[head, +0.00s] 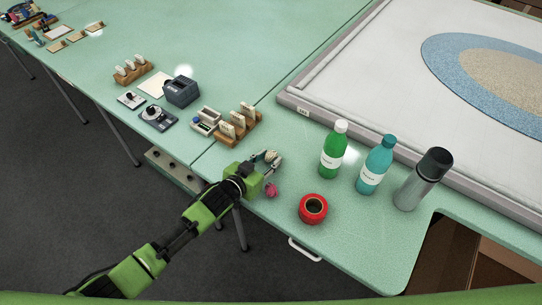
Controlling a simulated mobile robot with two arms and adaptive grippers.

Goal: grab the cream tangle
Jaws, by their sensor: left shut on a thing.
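The cream tangle (271,155) is a small pale bundle at the fingertips of my left gripper (269,160), near the front edge of the green table. The gripper is shut on it, and its fingers hide part of it. I cannot tell whether the tangle still touches the table. A small pink tangle (271,190) lies on the table just in front of the gripper. My right gripper is not in view.
A red tape roll (313,208), a green bottle (333,150), a teal bottle (376,165) and a grey flask (424,179) stand to the right. A wooden rack with white cards (237,126) is behind left. The large framed panel (385,105) lies behind.

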